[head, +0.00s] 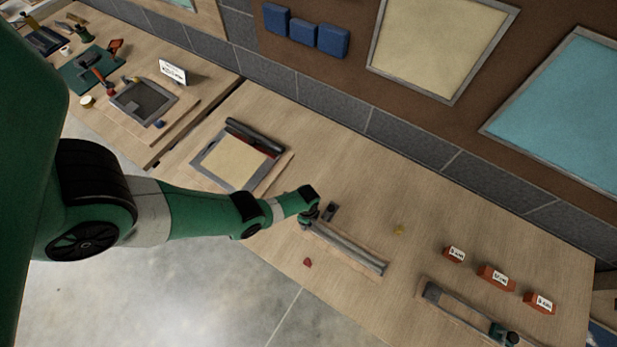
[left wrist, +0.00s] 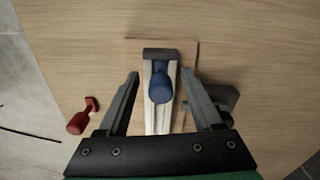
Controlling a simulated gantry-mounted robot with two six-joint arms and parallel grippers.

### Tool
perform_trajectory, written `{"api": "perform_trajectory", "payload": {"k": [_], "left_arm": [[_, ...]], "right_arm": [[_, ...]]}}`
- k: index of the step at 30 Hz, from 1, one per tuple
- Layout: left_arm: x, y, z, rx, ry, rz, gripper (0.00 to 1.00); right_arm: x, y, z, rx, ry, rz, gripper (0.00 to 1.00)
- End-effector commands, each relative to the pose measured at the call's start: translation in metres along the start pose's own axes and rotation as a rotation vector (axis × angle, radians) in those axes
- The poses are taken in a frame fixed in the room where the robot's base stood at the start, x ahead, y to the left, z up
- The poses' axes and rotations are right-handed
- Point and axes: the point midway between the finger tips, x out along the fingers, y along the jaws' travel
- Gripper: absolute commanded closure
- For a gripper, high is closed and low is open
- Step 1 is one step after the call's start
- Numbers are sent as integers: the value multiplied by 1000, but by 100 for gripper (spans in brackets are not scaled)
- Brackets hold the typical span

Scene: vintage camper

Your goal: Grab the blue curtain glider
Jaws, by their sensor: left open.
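The blue curtain glider (left wrist: 160,86) sits on a pale metal track (left wrist: 158,118) in the left wrist view, near the dark end block (left wrist: 160,54). My left gripper (left wrist: 166,78) is open, with one finger on each side of the track and the glider between and a little beyond them. Neither finger visibly touches the glider. In the head view my left gripper (head: 308,216) is over the near end of the track (head: 345,247), and the glider is hidden there. My right gripper is not in view.
A red glider-like piece (left wrist: 82,116) lies left of the track; it also shows in the head view (head: 307,262). A dark grey part (left wrist: 215,98) lies close on the right. A yellow piece (head: 399,229) and several orange labelled blocks (head: 496,275) are farther right.

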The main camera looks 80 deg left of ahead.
Motion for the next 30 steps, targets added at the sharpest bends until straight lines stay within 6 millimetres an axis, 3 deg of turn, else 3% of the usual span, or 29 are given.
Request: {"api": "perform_trajectory", "payload": {"k": [6, 17, 30], "left_arm": [[0, 0, 0, 0, 0, -1, 35], [0, 0, 0, 0, 0, -1, 100], [-3, 0, 0, 0, 0, -1, 100]], "right_arm": [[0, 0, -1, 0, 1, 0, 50], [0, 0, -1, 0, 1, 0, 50], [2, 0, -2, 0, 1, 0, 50]]}}
